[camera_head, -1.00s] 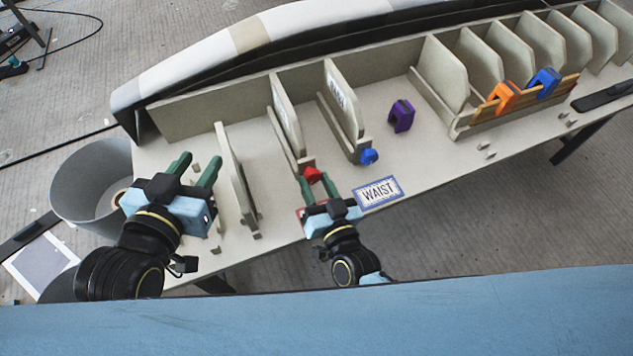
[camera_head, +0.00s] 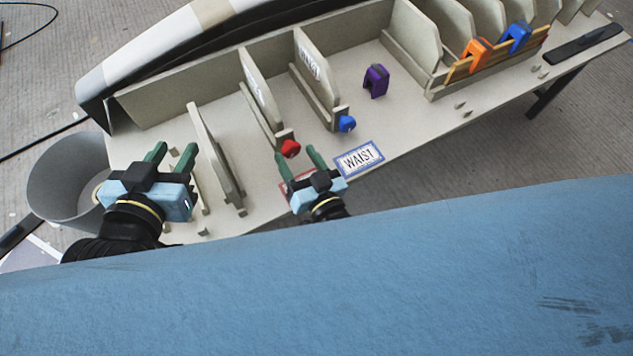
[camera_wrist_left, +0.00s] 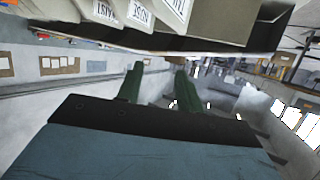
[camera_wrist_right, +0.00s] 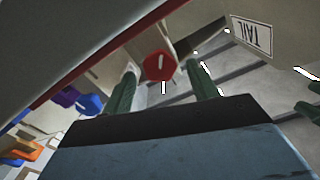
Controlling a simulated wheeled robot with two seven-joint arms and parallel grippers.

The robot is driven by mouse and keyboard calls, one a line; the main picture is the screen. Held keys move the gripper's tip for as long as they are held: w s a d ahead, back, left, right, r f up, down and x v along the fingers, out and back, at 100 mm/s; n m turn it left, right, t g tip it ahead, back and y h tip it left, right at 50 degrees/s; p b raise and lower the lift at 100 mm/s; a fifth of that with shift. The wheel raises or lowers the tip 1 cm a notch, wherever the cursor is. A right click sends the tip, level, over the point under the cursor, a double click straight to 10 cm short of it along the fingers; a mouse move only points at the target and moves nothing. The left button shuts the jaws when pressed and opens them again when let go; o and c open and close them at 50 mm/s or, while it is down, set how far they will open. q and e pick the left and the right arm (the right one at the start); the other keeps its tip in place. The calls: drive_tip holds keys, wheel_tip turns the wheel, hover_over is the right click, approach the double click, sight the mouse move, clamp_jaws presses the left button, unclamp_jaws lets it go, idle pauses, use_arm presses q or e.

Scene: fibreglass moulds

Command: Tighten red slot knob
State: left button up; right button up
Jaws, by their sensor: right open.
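The red knob (camera_head: 290,148) sits on the front end of an upright slot panel (camera_head: 257,92). In the right wrist view the red knob (camera_wrist_right: 160,66) faces me between my fingers, with a near-vertical white line on its face. My right gripper (camera_head: 297,156) is open, just in front of the knob, and seems apart from it. My left gripper (camera_head: 172,150) is open and empty to the left, above the left end of the table; the left wrist view shows nothing between its fingers.
A blue knob (camera_head: 347,124) sits on the neighbouring slot to the right. A WAIST label (camera_head: 359,158) lies at the table's front edge. A grey bin (camera_head: 62,180) stands at the left.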

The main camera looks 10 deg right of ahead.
drive_tip(key=p+v, duration=0.1)
drive_tip(key=v, duration=0.4)
drive_tip(key=shift+s+d+p, duration=0.15)
drive_tip(key=shift+s+p, duration=0.2)
drive_tip(key=shift+p, duration=0.05)
use_arm(q)
drive_tip(key=s+a+f+g+y+p, duration=0.1)
drive_tip(key=s+a+f+g+y, duration=0.2)
drive_tip(key=s+f+g, duration=0.6)
drive_tip(key=shift+s+a+n+g+p, duration=0.3)
drive_tip(key=shift+s+a+g+p, duration=0.1)
drive_tip(key=shift+s+a, duration=0.95)
use_arm(e)
drive_tip(key=v, duration=0.7)
use_arm(q)
drive_tip(key=shift+s+d, duration=0.1)
